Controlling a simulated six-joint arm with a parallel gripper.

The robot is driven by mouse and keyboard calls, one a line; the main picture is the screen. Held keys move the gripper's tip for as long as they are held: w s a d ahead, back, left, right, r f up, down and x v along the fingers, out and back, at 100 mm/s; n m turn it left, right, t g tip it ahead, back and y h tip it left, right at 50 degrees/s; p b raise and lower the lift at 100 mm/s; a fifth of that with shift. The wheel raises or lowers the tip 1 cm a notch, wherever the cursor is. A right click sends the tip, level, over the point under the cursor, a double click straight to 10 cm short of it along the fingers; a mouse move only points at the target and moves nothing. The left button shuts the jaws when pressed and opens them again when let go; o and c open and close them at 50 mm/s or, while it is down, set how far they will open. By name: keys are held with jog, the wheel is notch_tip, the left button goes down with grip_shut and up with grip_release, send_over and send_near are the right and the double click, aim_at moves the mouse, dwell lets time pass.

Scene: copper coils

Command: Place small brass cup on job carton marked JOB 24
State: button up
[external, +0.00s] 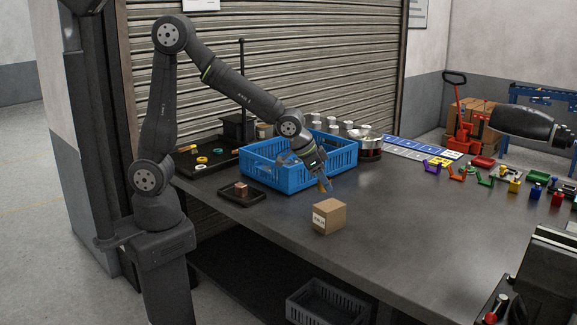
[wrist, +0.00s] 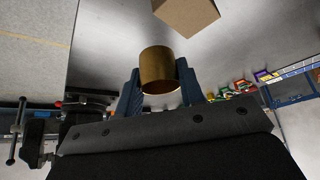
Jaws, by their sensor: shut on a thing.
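My gripper (wrist: 160,88) is shut on a small brass cup (wrist: 159,70), which sits between the two blue fingers in the wrist view. In the external view my gripper (external: 324,178) is above the table, in front of the blue crate, and only a bit of the brass cup (external: 326,185) shows. A brown carton (external: 330,217) with a white label stands on the table, in front of and below my gripper. The label's print is too small to read surely. The carton (wrist: 186,15) also shows at the top of the wrist view, apart from the cup.
A blue crate (external: 285,180) stands just behind my gripper. A black tray (external: 226,196) with a small copper-coloured block (external: 241,190) lies to the left. A round metal pot (external: 368,145) and several coloured parts are farther back. The table right of the carton is clear.

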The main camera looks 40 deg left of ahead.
send_over(335, 204)
jog(key=s+a, duration=0.1)
jog(key=f, duration=0.3)
jog(key=shift+s+a+f, duration=0.1)
jog(key=shift+s+f, duration=0.1)
jog(key=shift+f, duration=2.2)
jog(key=shift+f, duration=0.1)
jog(key=o, duration=1)
jog(key=shift+r, duration=0.4)
jog(key=v, duration=1.1)
jog(key=shift+s+a+r, duration=0.15)
jog(key=shift+s+r, duration=0.05)
